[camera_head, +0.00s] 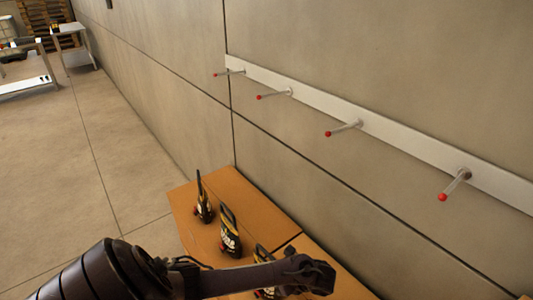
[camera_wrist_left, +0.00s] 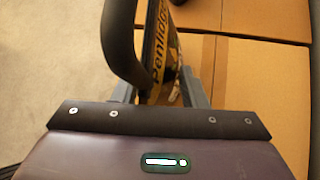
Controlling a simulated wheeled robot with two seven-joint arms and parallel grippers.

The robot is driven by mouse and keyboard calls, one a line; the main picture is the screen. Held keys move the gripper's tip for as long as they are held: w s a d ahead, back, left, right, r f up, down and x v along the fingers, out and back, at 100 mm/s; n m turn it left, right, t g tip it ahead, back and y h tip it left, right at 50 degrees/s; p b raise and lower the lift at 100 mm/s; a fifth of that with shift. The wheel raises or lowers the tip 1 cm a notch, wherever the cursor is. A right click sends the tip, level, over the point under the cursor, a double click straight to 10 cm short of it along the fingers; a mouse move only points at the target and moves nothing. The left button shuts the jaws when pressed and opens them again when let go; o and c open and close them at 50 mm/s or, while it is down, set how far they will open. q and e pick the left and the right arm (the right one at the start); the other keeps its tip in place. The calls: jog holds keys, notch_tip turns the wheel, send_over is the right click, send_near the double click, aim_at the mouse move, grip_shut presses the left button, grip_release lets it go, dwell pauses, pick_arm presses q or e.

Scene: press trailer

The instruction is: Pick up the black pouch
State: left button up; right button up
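Several black items with yellow labels and loop handles stand on cardboard boxes in the head view: one at the back (camera_head: 204,206), one in the middle (camera_head: 230,238), and one at the front (camera_head: 262,254), partly hidden by my left arm. None is plainly a pouch. My left arm crosses the bottom of the head view; its fingertips cannot be made out there. In the left wrist view, a black handled item with a yellow label (camera_wrist_left: 161,55) lies between the fingers of my left gripper (camera_wrist_left: 158,90). The fingers appear apart around it. My right gripper is not in view.
The cardboard boxes (camera_head: 272,212) stand against a panelled wall. A white rail (camera_head: 315,97) with several red-tipped pegs runs along the wall above. Open floor (camera_head: 60,170) lies to the left, with tables (camera_head: 70,30) far back.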

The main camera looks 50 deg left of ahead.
pick_arm(q)
grip_shut()
jog(key=shift+f, duration=0.1)
dwell(0.9)
